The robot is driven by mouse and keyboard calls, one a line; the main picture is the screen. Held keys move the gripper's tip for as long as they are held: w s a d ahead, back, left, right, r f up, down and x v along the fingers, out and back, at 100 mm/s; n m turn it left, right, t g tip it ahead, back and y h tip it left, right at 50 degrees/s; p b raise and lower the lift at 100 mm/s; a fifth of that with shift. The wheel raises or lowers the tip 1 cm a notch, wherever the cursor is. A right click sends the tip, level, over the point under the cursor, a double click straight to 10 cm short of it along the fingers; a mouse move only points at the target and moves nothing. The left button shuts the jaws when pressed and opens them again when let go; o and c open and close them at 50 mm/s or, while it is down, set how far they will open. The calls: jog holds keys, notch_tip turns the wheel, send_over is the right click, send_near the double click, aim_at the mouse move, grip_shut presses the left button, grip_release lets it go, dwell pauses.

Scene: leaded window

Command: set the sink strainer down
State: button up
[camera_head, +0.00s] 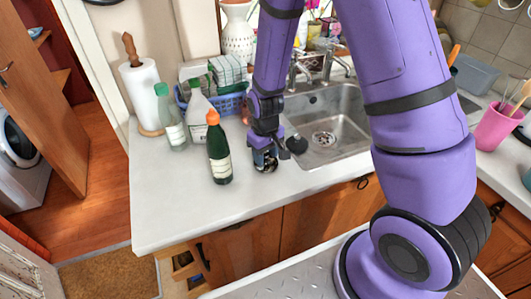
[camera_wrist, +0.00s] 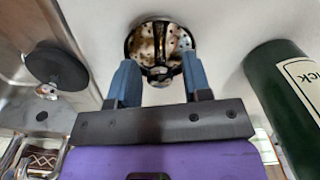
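The sink strainer (camera_wrist: 143,44) is a round, perforated metal basket with a dark rim and a dark upright piece at its middle. In the wrist view it lies beyond my fingertips against the pale worktop. My gripper (camera_wrist: 160,78) has its two blue fingers spread, with a clear gap between them and the strainer's middle piece. In the head view my gripper (camera_head: 264,152) points down at the counter left of the sink, low over the worktop. The strainer is mostly hidden there. Whether it touches the counter is hard to tell.
A green bottle with an orange cap (camera_head: 219,158) stands close left of my gripper; it also shows in the wrist view (camera_wrist: 285,95). A round black disc (camera_wrist: 57,66) is near the sink (camera_head: 335,135). Spray bottles (camera_head: 198,115) and a paper roll (camera_head: 142,90) stand behind. The front-left worktop (camera_head: 165,205) is clear.

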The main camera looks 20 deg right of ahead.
jog(key=shift+r, duration=0.1)
notch_tip(320, 180, up, 12)
dwell(0.8)
jog(key=s+d+r+m+t, duration=0.1)
jog(key=s+d+r, duration=0.1)
jog(key=s+r, duration=0.45)
jog(key=s+d+r+m+t, duration=0.1)
jog(key=s+d+r+t, duration=0.15)
jog(key=r, duration=0.75)
jog(key=s+d+r+t, duration=0.1)
jog(key=s+r, duration=0.2)
jog(key=s, duration=0.3)
jog(key=s+d+r+m+t, duration=0.1)
jog(key=s+r, duration=0.3)
jog(key=s, duration=0.2)
jog(key=shift+s+d, duration=0.25)
jog(key=shift+d, duration=0.05)
